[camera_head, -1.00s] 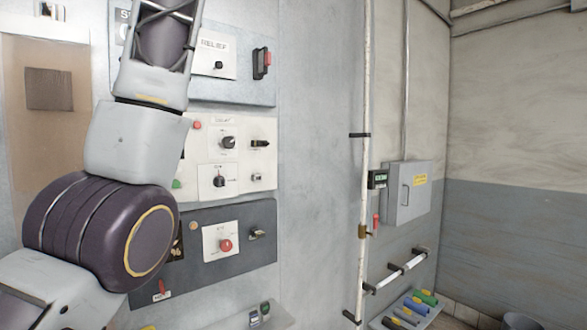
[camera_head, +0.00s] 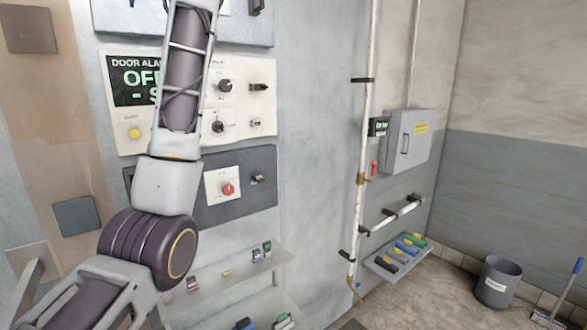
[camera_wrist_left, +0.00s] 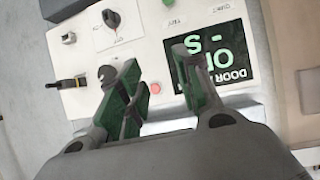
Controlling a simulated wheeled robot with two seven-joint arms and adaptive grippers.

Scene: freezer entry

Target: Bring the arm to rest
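My left arm (camera_head: 165,185) rises from the lower left in the head view, its forearm passing in front of the door alarm panel (camera_head: 118,62). The left gripper itself is outside the head view. In the left wrist view my left gripper (camera_wrist_left: 165,72) is open, its two green-padded fingers apart with nothing between them. Behind the fingers is the panel with a lit display (camera_wrist_left: 232,62), a red button (camera_wrist_left: 153,88), a green button (camera_wrist_left: 168,3) and a dark knob (camera_wrist_left: 111,18). Contact with the panel cannot be told. My right gripper is not in view.
Below is a dark panel with a red knob (camera_head: 228,189), then shelves (camera_head: 215,275) with small items. A white pipe (camera_head: 366,120), grey wall box (camera_head: 407,142) and rack (camera_head: 385,262) stand to the right. A bin (camera_head: 497,283) and brush (camera_head: 550,318) are on the floor.

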